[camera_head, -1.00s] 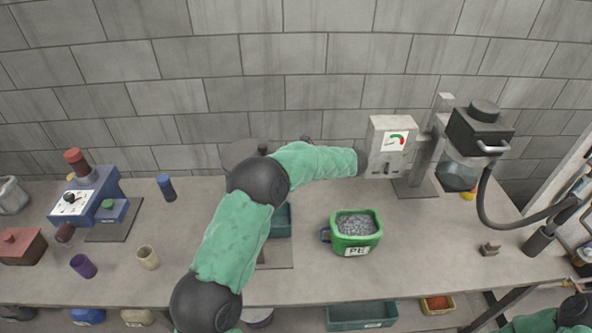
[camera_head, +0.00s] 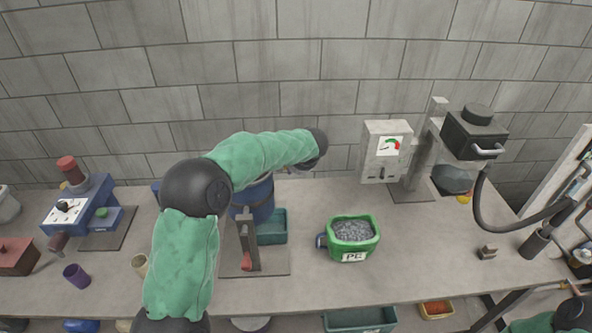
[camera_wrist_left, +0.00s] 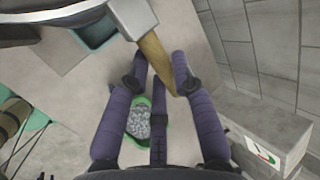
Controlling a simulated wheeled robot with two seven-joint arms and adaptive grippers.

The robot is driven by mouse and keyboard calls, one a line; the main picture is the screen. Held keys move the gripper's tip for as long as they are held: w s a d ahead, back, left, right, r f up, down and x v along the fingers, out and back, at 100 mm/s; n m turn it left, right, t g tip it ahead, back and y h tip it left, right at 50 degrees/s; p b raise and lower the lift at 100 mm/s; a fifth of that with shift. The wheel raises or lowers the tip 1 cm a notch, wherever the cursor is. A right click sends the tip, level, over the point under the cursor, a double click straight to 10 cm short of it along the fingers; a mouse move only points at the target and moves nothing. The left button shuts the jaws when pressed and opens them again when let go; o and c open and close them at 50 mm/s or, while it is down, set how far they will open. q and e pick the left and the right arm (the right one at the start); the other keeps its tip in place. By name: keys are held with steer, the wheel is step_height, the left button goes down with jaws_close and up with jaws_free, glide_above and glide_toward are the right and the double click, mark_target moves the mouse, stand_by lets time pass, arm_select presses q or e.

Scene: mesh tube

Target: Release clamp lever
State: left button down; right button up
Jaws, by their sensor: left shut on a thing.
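In the left wrist view, a tan, wood-coloured handle (camera_wrist_left: 154,52) comes off a grey metal head (camera_wrist_left: 134,14); it appears to be the clamp lever. In the head view my left arm reaches to the blue machine (camera_head: 262,200) at mid-bench. My forearm hides the top of this machine, the lever and the gripper. My right gripper is out of view; only a bit of my right arm shows at bottom right.
A green bin (camera_head: 374,229) marked PE holds grey granules, right of the machine. A teal tray (camera_head: 272,229) sits at the machine's base. A grey box with a dial (camera_head: 386,158) stands behind the bin. Bare bench lies right of the bin.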

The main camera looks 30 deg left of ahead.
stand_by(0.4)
arm_select(q)
steer(key=c, duration=1)
jaws_free()
steer(key=shift+r, duration=0.1)
steer(key=v, duration=1.1)
steer(key=shift+s+d+r, duration=0.2)
steer(key=shift+s+r, duration=0.1)
